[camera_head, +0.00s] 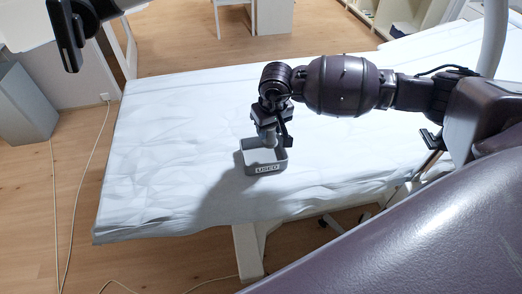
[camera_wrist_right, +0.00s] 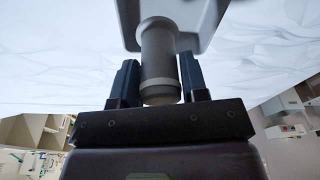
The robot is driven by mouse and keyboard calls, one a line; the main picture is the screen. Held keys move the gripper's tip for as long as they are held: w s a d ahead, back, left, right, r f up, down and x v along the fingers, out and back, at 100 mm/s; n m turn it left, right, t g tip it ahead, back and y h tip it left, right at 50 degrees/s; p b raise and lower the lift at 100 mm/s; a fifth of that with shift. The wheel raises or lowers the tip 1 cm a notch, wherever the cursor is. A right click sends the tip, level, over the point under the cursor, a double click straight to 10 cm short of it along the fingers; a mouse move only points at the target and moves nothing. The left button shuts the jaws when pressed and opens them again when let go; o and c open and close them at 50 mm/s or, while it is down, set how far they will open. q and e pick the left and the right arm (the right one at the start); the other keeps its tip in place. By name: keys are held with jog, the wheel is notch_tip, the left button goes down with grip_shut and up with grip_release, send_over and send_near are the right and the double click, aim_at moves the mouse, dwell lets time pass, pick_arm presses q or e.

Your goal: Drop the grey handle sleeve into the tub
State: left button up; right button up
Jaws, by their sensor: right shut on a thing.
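The grey handle sleeve (camera_head: 268,137) is held by my right gripper (camera_head: 274,118), low over the tub. In the right wrist view the sleeve (camera_wrist_right: 159,62) stands between the two fingers of the right gripper (camera_wrist_right: 160,82), its far end towards the tub (camera_wrist_right: 208,22). The tub (camera_head: 266,168) is a small grey open box with a "USED" label, standing on the white-covered couch. I cannot tell whether the sleeve's lower end is inside the rim. My left gripper (camera_head: 67,38) shows only in part at the upper left, away from the tub; its opening is unclear.
The couch (camera_head: 160,130) has a wrinkled white cover, and it is clear around the tub. The tub stands near the couch's front edge. A grey cabinet (camera_head: 24,105) stands at the left. Cables (camera_head: 80,180) run over the wooden floor.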

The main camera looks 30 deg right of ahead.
aim_at(268, 159)
notch_tip(268, 159, down, 5)
jog(key=shift+s+r+b, duration=0.1)
jog(key=shift+s+b, duration=0.05)
jog(key=shift+b, duration=0.7)
jog(key=shift+f, duration=0.5)
pick_arm(q)
jog(key=shift+s+f, duration=0.15)
jog(key=shift+f, duration=0.75)
pick_arm(e)
jog(key=o, duration=1)
jog(key=r, duration=0.4)
jog(key=s+r, duration=0.1)
jog(key=r, duration=0.2)
pick_arm(q)
jog(key=shift+s+r, duration=0.1)
pick_arm(e)
jog(key=shift+r, duration=0.25)
